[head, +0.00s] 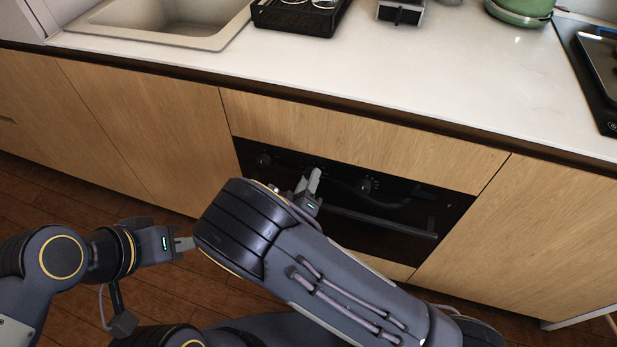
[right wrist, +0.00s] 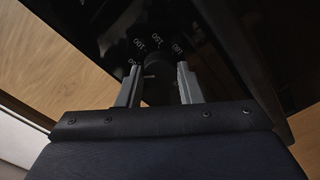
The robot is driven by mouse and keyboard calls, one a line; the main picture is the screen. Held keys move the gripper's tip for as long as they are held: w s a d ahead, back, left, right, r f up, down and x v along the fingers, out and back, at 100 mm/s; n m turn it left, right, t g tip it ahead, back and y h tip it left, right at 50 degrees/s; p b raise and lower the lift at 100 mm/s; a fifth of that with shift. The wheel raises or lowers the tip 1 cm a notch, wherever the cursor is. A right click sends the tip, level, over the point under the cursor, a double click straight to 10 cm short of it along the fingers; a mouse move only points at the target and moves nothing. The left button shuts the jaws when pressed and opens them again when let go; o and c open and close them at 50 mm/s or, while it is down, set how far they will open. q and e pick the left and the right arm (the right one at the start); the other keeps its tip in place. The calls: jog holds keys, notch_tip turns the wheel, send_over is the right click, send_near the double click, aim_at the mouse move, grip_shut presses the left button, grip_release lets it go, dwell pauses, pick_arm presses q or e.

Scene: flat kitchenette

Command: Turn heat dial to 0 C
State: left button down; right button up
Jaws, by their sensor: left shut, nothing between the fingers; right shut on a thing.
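The black built-in oven (head: 400,215) is set in the wooden cabinet front, with dark knobs along its top panel. My right gripper (head: 314,178) is at this panel, between two visible knobs, and hides the dial in front of it in the head view. In the right wrist view the heat dial (right wrist: 158,64) is dark and round, between the two grey fingers of my right gripper (right wrist: 158,76), which is shut on it. White numbers, including 100 and 150, curve around its far side. The dial's setting is not clear. My left gripper (head: 185,243) is shut and empty, low on the left.
A left knob (head: 264,160) and a right knob (head: 366,185) flank my right gripper. The oven handle (head: 375,220) runs below them. The white countertop (head: 420,70) overhangs the cabinets, with a sink (head: 160,22), black rack and green pot. Open floor lies at left.

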jog(key=shift+n+p, duration=1.1)
jog(key=shift+n, duration=2.6)
jog(key=shift+f, duration=0.1)
jog(key=o, duration=1)
